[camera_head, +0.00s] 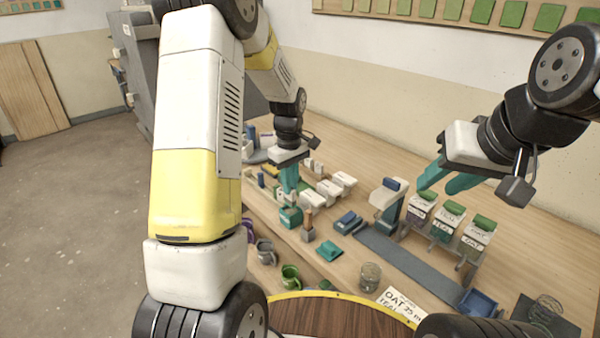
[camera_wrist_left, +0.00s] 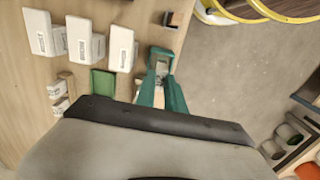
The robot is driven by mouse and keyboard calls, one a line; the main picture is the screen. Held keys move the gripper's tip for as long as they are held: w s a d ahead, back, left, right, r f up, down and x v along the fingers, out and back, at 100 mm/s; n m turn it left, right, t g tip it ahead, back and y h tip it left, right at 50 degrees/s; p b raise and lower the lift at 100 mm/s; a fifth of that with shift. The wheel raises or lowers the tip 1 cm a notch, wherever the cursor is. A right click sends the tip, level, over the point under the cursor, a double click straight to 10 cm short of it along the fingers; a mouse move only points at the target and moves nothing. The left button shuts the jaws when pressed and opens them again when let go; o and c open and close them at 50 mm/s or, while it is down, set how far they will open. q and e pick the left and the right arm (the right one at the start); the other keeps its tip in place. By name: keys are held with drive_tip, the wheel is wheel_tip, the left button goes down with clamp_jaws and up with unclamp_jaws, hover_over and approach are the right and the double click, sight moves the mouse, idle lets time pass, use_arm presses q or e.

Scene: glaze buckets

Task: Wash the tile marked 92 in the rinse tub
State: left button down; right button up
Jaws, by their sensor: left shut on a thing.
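My left gripper (camera_head: 289,190) has teal fingers pointing down over the left part of the table. In the left wrist view the gripper (camera_wrist_left: 159,92) is shut on a small pale piece (camera_wrist_left: 158,98), mostly hidden between the fingers. I cannot read a number on it. A small teal open box (camera_head: 290,217) stands just under and in front of the fingertips; it also shows in the left wrist view (camera_wrist_left: 161,54). I cannot tell whether the piece touches it or which container is the rinse tub. My right gripper (camera_head: 446,180) is open and empty above the table's right part.
A brown-handled upright piece (camera_head: 308,222), a blue box (camera_head: 348,221) and a dispenser (camera_head: 388,199) stand to the right. Green-lidded containers (camera_head: 453,215) are under the right gripper. Mugs (camera_head: 290,276) and a glass (camera_head: 370,275) stand near the front.

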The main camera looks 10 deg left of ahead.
sight(291, 199)
idle(0.4)
use_arm(q)
drive_tip(key=shift+f, duration=3.25)
drive_tip(key=shift+r, duration=0.15)
drive_tip(key=shift+r, duration=0.1)
drive_tip(key=shift+r, duration=0.1)
idle(1.2)
